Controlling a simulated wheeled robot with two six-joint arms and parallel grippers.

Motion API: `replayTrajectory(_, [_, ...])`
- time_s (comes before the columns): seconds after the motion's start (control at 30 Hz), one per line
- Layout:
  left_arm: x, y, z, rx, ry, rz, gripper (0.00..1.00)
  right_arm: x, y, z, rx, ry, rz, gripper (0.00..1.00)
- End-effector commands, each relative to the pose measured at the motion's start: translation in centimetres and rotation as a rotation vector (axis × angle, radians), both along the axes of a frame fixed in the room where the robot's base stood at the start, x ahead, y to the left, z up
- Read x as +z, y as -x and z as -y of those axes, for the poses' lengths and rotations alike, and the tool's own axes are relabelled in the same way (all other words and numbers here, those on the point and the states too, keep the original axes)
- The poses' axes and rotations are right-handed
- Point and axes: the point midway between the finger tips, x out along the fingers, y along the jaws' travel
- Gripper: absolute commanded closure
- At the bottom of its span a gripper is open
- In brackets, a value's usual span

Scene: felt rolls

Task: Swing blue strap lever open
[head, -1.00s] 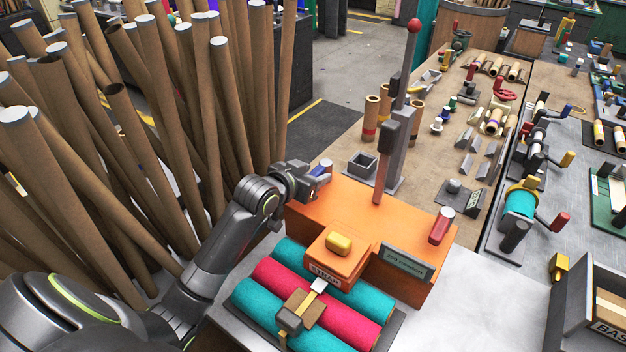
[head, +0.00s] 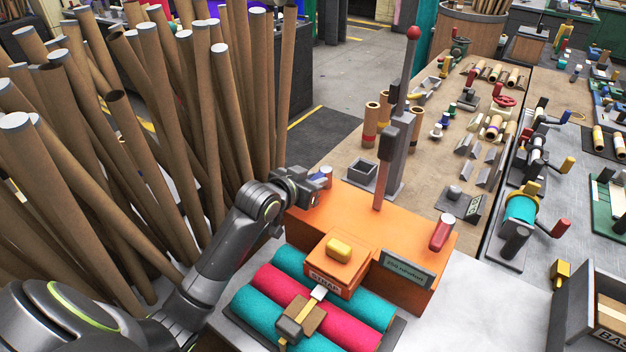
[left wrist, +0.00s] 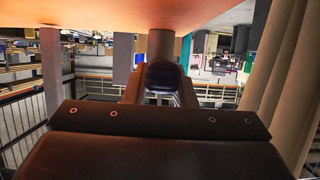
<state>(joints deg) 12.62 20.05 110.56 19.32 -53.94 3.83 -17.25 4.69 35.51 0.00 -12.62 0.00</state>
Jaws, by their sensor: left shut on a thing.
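The orange strapping machine (head: 330,222) stands on the bench, with a STRAP label on its front block. My left gripper (head: 312,186) is at the machine's far left corner, shut on the blue strap lever. Only a small bit of blue shows by the fingers in the head view, the rest being hidden. In the left wrist view, a dark handle (left wrist: 163,76) sits between my fingers, below a grey post (left wrist: 160,45) under the orange body. My right gripper is not in view.
Two teal felt rolls (head: 262,316) and a pink one (head: 275,284) lie in front of the machine under a strap. Tall cardboard tubes (head: 150,170) crowd the left. A grey column (head: 395,150) stands behind.

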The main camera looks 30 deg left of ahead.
Motion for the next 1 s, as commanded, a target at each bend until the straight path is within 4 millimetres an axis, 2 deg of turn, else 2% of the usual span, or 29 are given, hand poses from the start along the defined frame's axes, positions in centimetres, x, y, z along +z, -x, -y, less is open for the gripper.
replayTrajectory(0.3, [0.4,0.0,0.8,0.127,0.007,-0.001,1.00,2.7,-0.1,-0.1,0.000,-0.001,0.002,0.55])
replayTrajectory(0.5, [0.2,0.0,1.3,0.219,0.006,-0.002,1.00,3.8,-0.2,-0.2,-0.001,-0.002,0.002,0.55])
replayTrajectory(1.0, [0.0,0.0,1.4,0.265,0.002,0.000,1.00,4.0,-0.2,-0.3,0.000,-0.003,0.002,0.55])
